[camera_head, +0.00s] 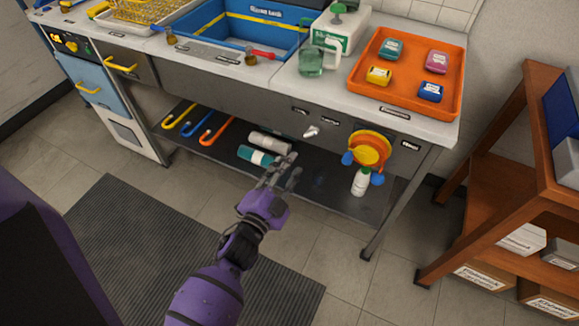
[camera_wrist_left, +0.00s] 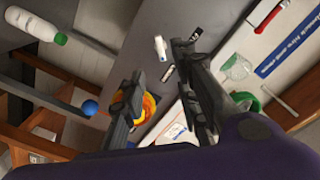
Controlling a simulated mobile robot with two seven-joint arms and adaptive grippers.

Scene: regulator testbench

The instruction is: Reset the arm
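My left arm (camera_head: 208,294) is purple and reaches up from the bottom of the head view. Its gripper (camera_head: 283,170) is in front of the workbench, over the lower shelf in the picture, with its fingers apart. In the left wrist view the gripper (camera_wrist_left: 158,62) shows two dark, spread fingers with nothing held between them. Past them are the bench front and a small white lever (camera_wrist_left: 161,47). The orange and yellow round regulator (camera_wrist_left: 147,105) is partly hidden behind the left-hand finger. My right gripper is in neither view.
The regulator (camera_head: 370,149) with blue knobs projects from the bench front. A white bottle (camera_head: 361,182) stands below it. An orange tray (camera_head: 408,73) and a glass jug (camera_head: 311,62) are on the bench. A wooden shelf unit (camera_head: 487,215) stands right.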

